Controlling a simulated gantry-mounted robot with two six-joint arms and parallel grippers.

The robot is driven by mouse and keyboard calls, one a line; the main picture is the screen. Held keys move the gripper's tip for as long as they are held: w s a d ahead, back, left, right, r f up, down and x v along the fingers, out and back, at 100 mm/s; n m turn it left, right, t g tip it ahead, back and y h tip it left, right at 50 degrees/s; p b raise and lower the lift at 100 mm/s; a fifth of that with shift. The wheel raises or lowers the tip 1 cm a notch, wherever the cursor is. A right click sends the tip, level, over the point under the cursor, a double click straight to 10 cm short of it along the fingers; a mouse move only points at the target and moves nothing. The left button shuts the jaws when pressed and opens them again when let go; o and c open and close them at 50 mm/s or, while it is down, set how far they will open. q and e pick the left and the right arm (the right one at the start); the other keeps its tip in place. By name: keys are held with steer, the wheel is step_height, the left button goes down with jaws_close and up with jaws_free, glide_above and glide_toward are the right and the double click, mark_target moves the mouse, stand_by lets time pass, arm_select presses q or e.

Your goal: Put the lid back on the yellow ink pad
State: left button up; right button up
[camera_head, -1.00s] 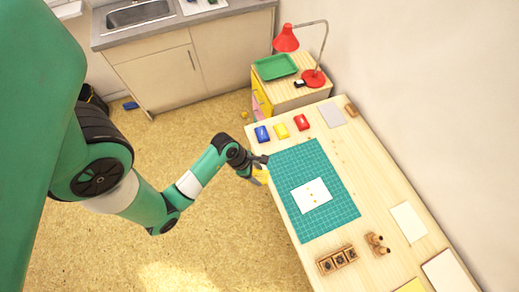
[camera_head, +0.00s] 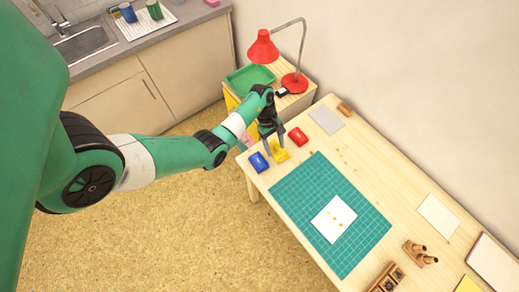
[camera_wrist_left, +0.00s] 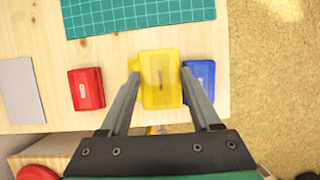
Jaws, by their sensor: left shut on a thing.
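My left gripper (camera_head: 274,145) is shut on the yellow lid (camera_wrist_left: 161,82), with one finger on each side of it. It is over the yellow ink pad's place, between the blue and red pads. I cannot tell whether the lid touches the pad. In the head view, yellow (camera_head: 279,154) shows at the fingertips. My right gripper is not in view.
The blue pad (camera_head: 258,162) and red pad (camera_head: 298,137) stand close on either side. A green cutting mat (camera_head: 300,200) with a white card (camera_head: 334,219) lies beyond them. A red lamp (camera_head: 264,48) and green tray (camera_head: 247,77) stand on the side cabinet.

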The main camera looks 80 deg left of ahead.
arm_select(q)
steer(key=w, duration=0.1)
steer(key=w+r, duration=0.1)
steer(key=a, duration=0.1)
steer(key=shift+w+a+r, duration=0.1)
steer(key=shift+w+r, duration=0.15)
steer(key=shift+w, duration=0.15)
steer(key=shift+a+b, duration=0.15)
steer(key=shift+b, duration=0.2)
steer(key=shift+s+a, duration=0.1)
steer(key=shift+a, duration=0.05)
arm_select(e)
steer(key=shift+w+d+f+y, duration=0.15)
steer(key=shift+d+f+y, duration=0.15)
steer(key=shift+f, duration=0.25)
arm_select(q)
steer(key=shift+r, duration=0.1)
steer(key=shift+p, duration=0.3)
step_height(320, 180, down, 6)
steer(key=b, duration=0.4)
steer(key=shift+r, duration=0.25)
steer(key=shift+f, duration=0.1)
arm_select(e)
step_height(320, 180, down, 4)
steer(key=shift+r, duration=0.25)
